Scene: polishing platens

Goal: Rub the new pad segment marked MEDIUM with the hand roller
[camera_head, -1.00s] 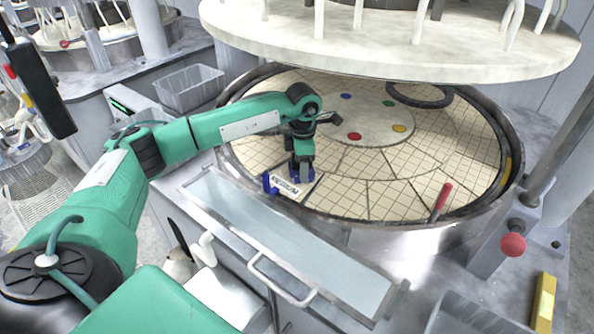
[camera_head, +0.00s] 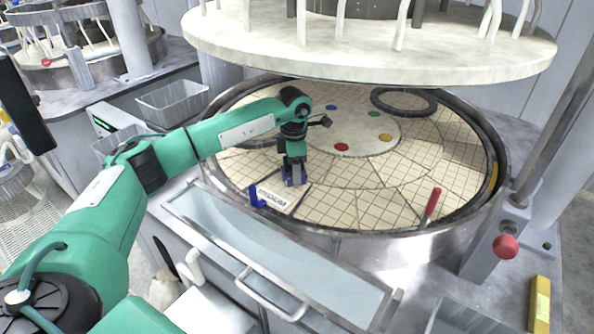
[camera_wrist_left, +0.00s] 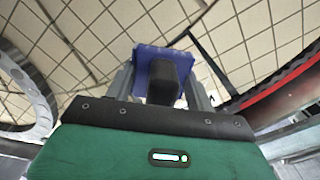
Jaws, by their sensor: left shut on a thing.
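The MEDIUM pad segment (camera_head: 275,199), with a white label, lies at the near left of the tan gridded platen (camera_head: 400,185). My left gripper (camera_head: 294,173) is just beyond the label, low over the pad. In the left wrist view the roller's dark handle (camera_wrist_left: 163,82) and blue body (camera_wrist_left: 147,58) sit between the fingers. I cannot tell whether the roller touches the pad. My right gripper is not in view.
A blue piece (camera_head: 257,196) stands beside the label. A red-handled tool (camera_head: 432,204) rests at the platen's near right. A black ring (camera_head: 404,101) lies at the back. The white upper plate (camera_head: 370,55) overhangs the platen. A glass-topped tray (camera_head: 265,250) stands in front.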

